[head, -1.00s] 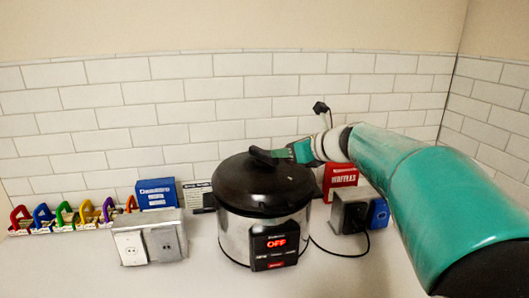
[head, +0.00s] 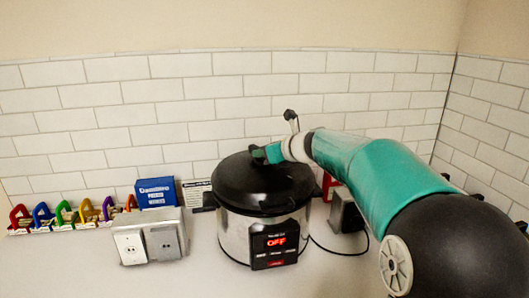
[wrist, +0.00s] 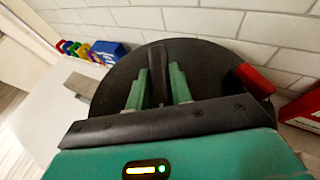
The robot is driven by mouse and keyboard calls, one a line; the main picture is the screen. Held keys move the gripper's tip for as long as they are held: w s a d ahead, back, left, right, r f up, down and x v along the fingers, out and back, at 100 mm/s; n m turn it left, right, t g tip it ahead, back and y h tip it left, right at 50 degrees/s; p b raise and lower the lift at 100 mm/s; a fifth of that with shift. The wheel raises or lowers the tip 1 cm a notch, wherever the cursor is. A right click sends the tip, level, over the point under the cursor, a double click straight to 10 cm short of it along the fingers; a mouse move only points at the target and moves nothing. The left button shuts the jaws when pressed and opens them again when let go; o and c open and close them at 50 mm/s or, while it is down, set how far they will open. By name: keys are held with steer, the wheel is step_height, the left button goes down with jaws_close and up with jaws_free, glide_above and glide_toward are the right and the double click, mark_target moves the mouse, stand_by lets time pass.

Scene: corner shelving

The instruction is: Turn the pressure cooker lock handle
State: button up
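The pressure cooker (head: 236,237) stands upright on the counter, with a steel body and a round black lid (head: 240,180). Its front panel (head: 275,246) shows OFF in red. The black lock handle (head: 258,154) rises from the top of the lid. In the wrist view the handle (wrist: 158,70) stands between the two green fingers of my gripper (wrist: 159,88), which look closed against its sides. In the head view my gripper (head: 268,154) reaches the handle from the right. The far fingertip contact is too small to judge there.
A metal outlet box (head: 150,237) and a blue box (head: 156,193) stand left of the cooker. Colourful padlock-like items (head: 65,216) line the far left. A red box (head: 329,184), another outlet box (head: 345,212) and a black cable (head: 340,254) are at right. Tiled walls close the corner.

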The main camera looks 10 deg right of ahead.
jaws_close()
steer(key=shift+n+g, duration=0.3)
steer(key=n+g+y, duration=0.4)
steer(key=n+y, duration=0.1)
steer(key=shift+w+d, duration=0.15)
steer(key=n+g+y, duration=0.1)
steer(key=n+g, duration=0.1)
steer(key=g, duration=0.1)
steer(key=n+g, duration=0.3)
steer(key=shift+w+y, duration=0.1)
steer(key=shift+y, duration=0.3)
steer(key=shift+n+g, duration=0.6)
steer(key=shift+n, duration=0.1)
steer(key=o, duration=0.6)
jaws_free()
steer(key=shift+r, duration=0.1)
